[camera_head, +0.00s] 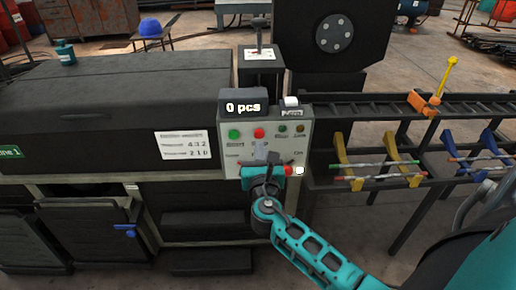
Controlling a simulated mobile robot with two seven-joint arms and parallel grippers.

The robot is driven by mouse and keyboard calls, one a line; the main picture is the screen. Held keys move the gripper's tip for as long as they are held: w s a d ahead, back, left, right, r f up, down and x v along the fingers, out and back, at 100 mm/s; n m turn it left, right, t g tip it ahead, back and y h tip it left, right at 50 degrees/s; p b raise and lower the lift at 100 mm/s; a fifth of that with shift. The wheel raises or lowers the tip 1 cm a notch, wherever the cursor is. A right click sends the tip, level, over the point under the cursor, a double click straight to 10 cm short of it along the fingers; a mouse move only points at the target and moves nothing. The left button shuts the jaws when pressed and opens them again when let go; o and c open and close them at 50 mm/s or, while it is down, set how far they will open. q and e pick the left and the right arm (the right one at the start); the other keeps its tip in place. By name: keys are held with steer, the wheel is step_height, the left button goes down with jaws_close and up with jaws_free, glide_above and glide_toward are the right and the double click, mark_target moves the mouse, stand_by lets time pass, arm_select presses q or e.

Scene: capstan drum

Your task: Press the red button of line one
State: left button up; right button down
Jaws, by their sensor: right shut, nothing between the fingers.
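The grey control panel (300,148) stands at the middle of the machine, under a black display that reads "0 pcs". A round red button (259,133) sits in its upper row, beside a green button (234,134). A second red knob or button (289,170) shows low on the panel, next to my gripper. My left gripper is not in view.
A rack (375,108) with yellow and blue brackets and thin bars stands to the right. An orange clamp with a yellow handle (428,102) is on its top rail. The dark machine cover (90,110) fills the left. A blue helmet (150,27) rests on a stool behind.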

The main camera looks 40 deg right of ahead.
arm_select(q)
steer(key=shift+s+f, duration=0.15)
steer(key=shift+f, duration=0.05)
arm_select(e)
steer(key=v, duration=0.8)
steer(key=shift+s+a+f, duration=0.15)
steer(key=shift+s+a, duration=0.05)
steer(key=shift+s, duration=0.05)
arm_select(q)
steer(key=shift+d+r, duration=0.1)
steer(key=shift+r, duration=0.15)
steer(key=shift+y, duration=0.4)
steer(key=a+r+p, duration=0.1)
steer(key=p, duration=0.2)
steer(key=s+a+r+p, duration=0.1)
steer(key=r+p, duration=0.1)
steer(key=p, duration=0.1)
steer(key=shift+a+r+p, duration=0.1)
steer(key=shift+p, duration=0.2)
arm_select(e)
steer(key=s+a+f+m+g+y, duration=0.2)
steer(key=s+a+f+m+y, duration=0.2)
steer(key=m, duration=0.9)
steer(key=s+a+f+m+g+y, duration=0.2)
steer(key=s+a+f+m+y, duration=0.2)
steer(key=m, duration=1)
steer(key=s+a+y, duration=0.2)
steer(key=s+y, duration=0.1)
steer(key=shift+g, duration=0.3)
